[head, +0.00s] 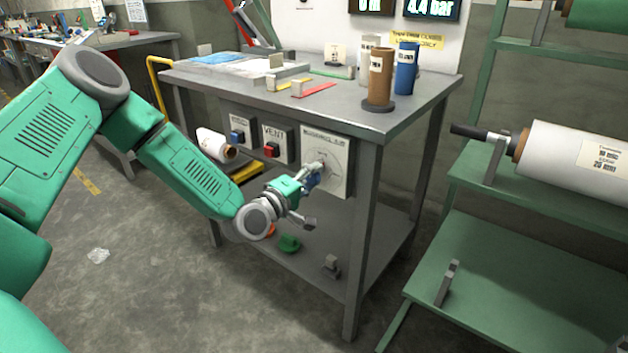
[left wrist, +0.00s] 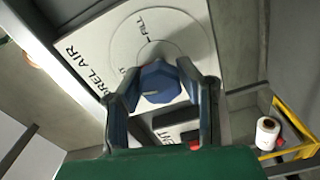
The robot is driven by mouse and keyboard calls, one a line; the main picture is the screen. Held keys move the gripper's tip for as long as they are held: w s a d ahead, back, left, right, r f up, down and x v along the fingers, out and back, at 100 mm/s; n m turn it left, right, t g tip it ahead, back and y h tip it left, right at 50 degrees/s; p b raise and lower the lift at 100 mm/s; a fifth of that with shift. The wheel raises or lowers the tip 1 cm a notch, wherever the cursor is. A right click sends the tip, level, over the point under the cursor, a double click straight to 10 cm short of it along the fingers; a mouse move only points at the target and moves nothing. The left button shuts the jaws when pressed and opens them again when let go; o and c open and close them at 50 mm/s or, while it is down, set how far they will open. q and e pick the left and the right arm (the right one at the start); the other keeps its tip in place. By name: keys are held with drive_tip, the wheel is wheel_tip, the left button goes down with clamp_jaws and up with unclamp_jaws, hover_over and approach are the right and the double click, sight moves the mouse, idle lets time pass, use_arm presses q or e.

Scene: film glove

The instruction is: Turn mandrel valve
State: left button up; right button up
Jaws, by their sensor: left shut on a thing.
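The mandrel air valve is a blue faceted knob (left wrist: 160,80) on a white dial plate (head: 337,183) fixed to the front of the grey workbench. In the left wrist view the plate (left wrist: 112,38) carries "FILL" and a partly hidden "…REL AIR" lettering. My left gripper (head: 314,173) reaches the plate from the lower left, and its two fingers are shut on the knob, one on each side. In the head view the gripper largely covers the knob. My right gripper is in neither view.
Brown (head: 381,78) and blue (head: 406,68) rolls stand on the bench (head: 355,112). A green rack (head: 520,270) with a white roll (head: 570,160) stands right.

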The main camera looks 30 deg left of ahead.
use_arm(q)
drive_tip(key=shift+a+f+n+b, duration=0.15)
drive_tip(key=shift+n+b, duration=0.05)
drive_tip(key=shift+n, duration=0.4)
drive_tip(key=shift+a+f+n+b, duration=0.1)
drive_tip(key=shift+n+b, duration=0.05)
drive_tip(key=shift+n, duration=0.45)
drive_tip(key=o, duration=1)
drive_tip(key=shift+o, duration=1)
drive_tip(key=shift+a, duration=0.1)
drive_tip(key=shift+s, duration=0.25)
drive_tip(key=s+a, duration=0.1)
drive_tip(key=s, duration=1)
drive_tip(key=shift+s, duration=0.25)
